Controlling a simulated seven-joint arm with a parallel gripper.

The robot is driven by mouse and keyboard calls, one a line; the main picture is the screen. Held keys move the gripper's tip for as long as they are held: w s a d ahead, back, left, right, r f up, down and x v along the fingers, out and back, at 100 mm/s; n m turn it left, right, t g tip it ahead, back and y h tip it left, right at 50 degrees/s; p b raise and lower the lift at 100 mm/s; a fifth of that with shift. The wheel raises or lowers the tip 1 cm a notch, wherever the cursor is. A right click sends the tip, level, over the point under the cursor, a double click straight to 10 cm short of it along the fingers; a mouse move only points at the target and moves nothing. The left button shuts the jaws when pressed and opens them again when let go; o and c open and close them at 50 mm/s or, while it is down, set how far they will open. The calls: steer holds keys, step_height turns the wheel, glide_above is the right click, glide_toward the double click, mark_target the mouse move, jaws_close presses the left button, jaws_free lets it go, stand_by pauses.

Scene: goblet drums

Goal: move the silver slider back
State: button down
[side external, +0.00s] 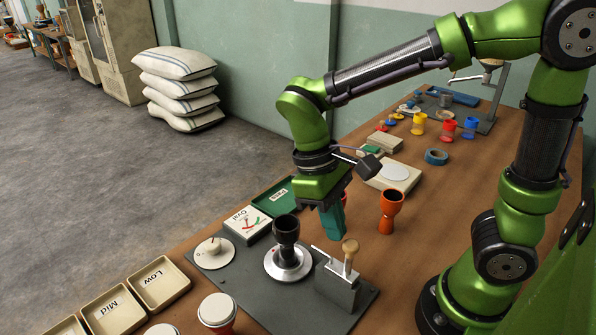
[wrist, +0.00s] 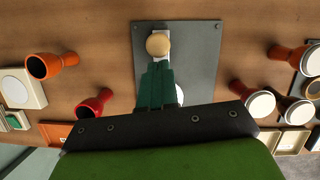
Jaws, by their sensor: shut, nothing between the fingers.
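The silver slider (side external: 338,284) is a metal block with a thin rod at its left and an upright wooden knob (side external: 350,250). It stands on the right part of a dark grey plate (side external: 215,277). In the wrist view the round knob (wrist: 159,44) shows just beyond my fingertips, and my fingers hide much of the block. My gripper (side external: 332,236) has green fingers pointing down, closed together and empty. It is behind the knob in the side view; I cannot tell whether it touches. It also shows in the wrist view (wrist: 158,66).
A black goblet drum (side external: 286,232) stands on a silver turntable (side external: 289,266) left of the slider. A cream dial (side external: 214,250) is further left. An orange goblet (side external: 391,205) stands behind right. A meter box (side external: 247,223) and labelled trays (side external: 158,287) line the table's left edge.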

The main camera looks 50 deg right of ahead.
steer(key=shift+s, duration=1)
steer(key=shift+w, duration=0.1)
steer(key=w+a+r, duration=0.1)
steer(key=w+r, duration=0.6)
steer(key=r, duration=0.3)
steer(key=s+d+f+m+t+y, duration=0.2)
steer(key=s+d+m+t, duration=0.3)
steer(key=d+t, duration=0.4)
steer(key=shift+f+m+t+y, duration=0.35)
steer(key=shift+f+t, duration=0.3)
steer(key=shift+t, duration=0.25)
